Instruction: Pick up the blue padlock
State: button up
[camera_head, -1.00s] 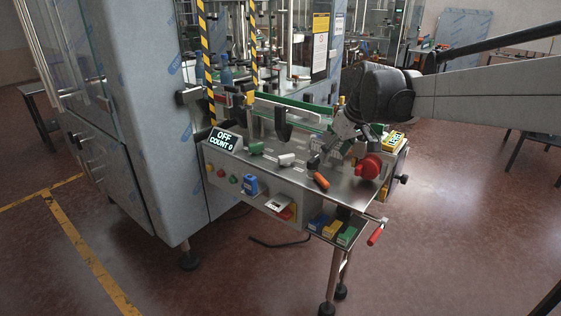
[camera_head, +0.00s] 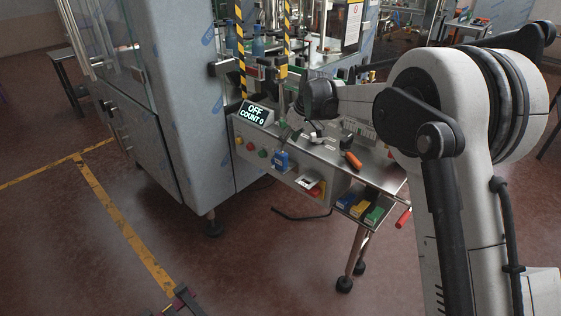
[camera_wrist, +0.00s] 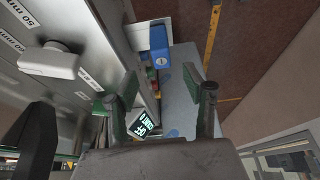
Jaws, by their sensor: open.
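The blue padlock (camera_head: 281,161) is on the front panel of the grey machine table, right of the green button. It is a small blue block with a pale label; its shackle is not clear. In the wrist view the padlock (camera_wrist: 160,42) is upper centre, beyond the fingertips and roughly between their lines. My gripper (camera_wrist: 168,88) has its two fingers spread with nothing between them. In the head view my gripper (camera_head: 291,137) is small and partly hidden by my wrist, just above the padlock near the table's front edge.
A counter display (camera_head: 256,113) stands left of the padlock. An orange-handled tool (camera_head: 352,159) lies on the tabletop. Blue (camera_head: 347,200), yellow (camera_head: 358,208) and green (camera_head: 374,214) items sit in a low front tray.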

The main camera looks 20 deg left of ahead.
aim_at(282, 153)
jog(key=shift+x, duration=4.25)
jog(key=shift+s, duration=0.1)
grip_shut()
